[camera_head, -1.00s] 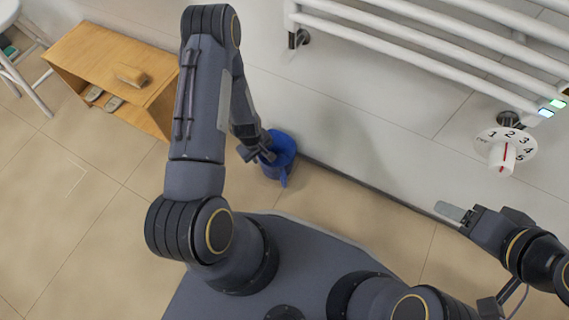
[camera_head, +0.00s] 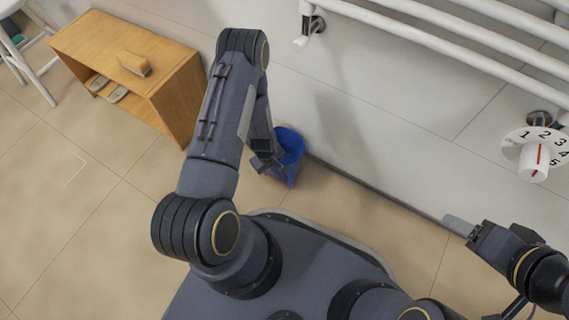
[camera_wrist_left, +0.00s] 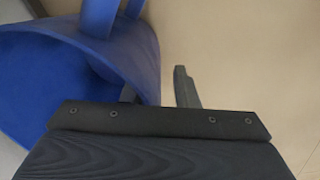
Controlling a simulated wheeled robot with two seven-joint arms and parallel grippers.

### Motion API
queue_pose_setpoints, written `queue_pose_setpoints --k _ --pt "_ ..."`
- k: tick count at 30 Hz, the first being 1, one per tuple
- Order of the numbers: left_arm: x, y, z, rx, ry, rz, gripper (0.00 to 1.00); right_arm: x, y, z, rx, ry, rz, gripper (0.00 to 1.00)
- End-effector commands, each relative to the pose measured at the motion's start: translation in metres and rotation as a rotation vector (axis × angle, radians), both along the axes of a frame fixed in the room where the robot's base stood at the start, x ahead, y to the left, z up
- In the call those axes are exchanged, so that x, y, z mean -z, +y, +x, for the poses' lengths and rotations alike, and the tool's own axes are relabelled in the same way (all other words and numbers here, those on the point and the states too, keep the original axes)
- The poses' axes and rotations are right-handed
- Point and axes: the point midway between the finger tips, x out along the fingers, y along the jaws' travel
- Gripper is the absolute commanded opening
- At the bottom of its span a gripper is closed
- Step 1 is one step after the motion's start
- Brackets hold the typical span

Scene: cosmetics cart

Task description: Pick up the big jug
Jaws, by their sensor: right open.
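The big jug is blue (camera_head: 290,143) and stands on the floor by the wall, partly hidden by my left arm. My left gripper (camera_head: 263,162) is at its left side. In the left wrist view the jug (camera_wrist_left: 60,85) fills the left, its mouth toward the camera and its handle (camera_wrist_left: 98,15) at the top. My left gripper (camera_wrist_left: 158,92) is open there. One finger overlaps the jug's lower right side and the other is apart to the right. I cannot tell whether it touches the jug. My right gripper (camera_head: 462,228) is open and empty, away at the right.
A wooden shelf bench (camera_head: 120,55) with a brush on top and slippers below stands left of the jug. A white radiator (camera_head: 450,45) with a numbered dial (camera_head: 537,158) hangs on the wall. Floor is free at the left.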

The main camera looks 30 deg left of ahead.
Motion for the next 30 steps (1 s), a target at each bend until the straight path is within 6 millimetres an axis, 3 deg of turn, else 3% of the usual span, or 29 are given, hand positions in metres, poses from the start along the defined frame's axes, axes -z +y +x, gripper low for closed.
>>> queue_pose_setpoints --k 2,8,23,30 --pt "-0.001 0.000 0.000 0.000 0.000 0.000 0.24 -0.001 0.000 0.000 0.000 0.000 0.000 0.61" --pt "-0.001 0.000 0.000 0.000 0.000 0.000 0.00 -0.001 0.000 0.000 0.000 0.000 0.000 0.61" --pt "-0.003 0.000 0.001 0.000 -0.001 0.000 0.00 -0.002 0.000 0.000 0.000 0.000 0.000 0.61" --pt "-0.018 0.003 0.004 0.001 -0.003 0.001 0.00 -0.012 0.000 0.000 0.000 0.000 0.000 0.61"
